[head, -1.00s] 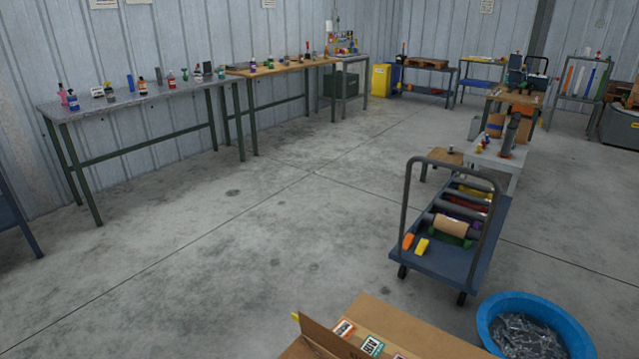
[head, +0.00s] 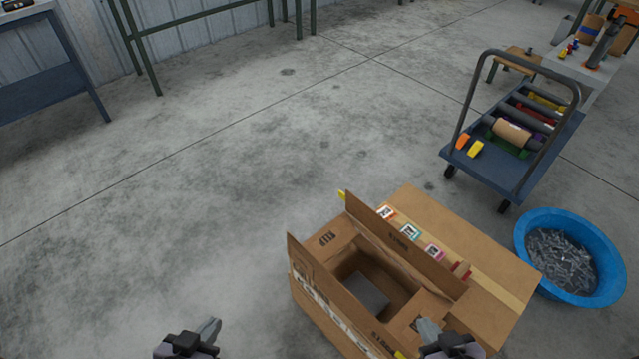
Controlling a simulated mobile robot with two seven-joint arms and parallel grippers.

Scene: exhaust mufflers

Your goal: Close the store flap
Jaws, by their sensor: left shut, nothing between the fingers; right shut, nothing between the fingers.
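An open cardboard box (head: 313,303) stands at the bottom centre right of the head view. A long flap (head: 405,247) stands up and leans along the far side of its opening. Another flap (head: 310,272) stands up along the near left side. Smaller end flaps (head: 328,239) show at the ends of the opening. The flap lettering is too small to tell which is the store flap. My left gripper (head: 212,329) is shut and empty, left of the box. My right gripper (head: 431,328) is shut and empty, in front of the box's near right end.
A grey block (head: 366,292) lies inside the box. Beyond the long flap is a flat cardboard top (head: 480,262) with tape and several stickers. A blue tub (head: 605,290) of metal pieces stands to the right. A blue cart (head: 500,178) is behind. The floor at left is clear.

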